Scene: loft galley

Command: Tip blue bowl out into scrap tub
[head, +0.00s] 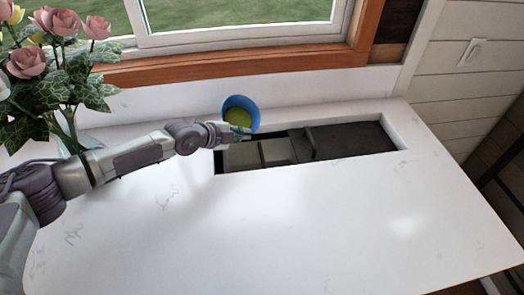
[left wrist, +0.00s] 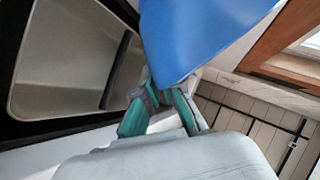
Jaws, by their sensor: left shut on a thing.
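The blue bowl (head: 228,103) is held over the far left end of the counter's sunken trough, its opening facing the head camera and apparently tilted. Something yellow-green (head: 239,117) lies inside it. My left gripper (head: 240,133) is shut on the bowl's near side. The left wrist view shows the bowl's smooth outer wall (left wrist: 200,30) above the gripper's teal-padded fingers (left wrist: 160,108); its inside is hidden there. Pale grey tubs (head: 275,152) sit in the trough below; I cannot tell which is the scrap tub. One empty-looking tub (left wrist: 70,65) shows large in the left wrist view. My right gripper is out of view.
The white counter (head: 320,215) is clear in front of the trough. A dark covered section (head: 350,139) fills the trough's right part. A vase of pink roses (head: 55,70) stands at the left near my arm. A wood-framed window (head: 240,66) is behind.

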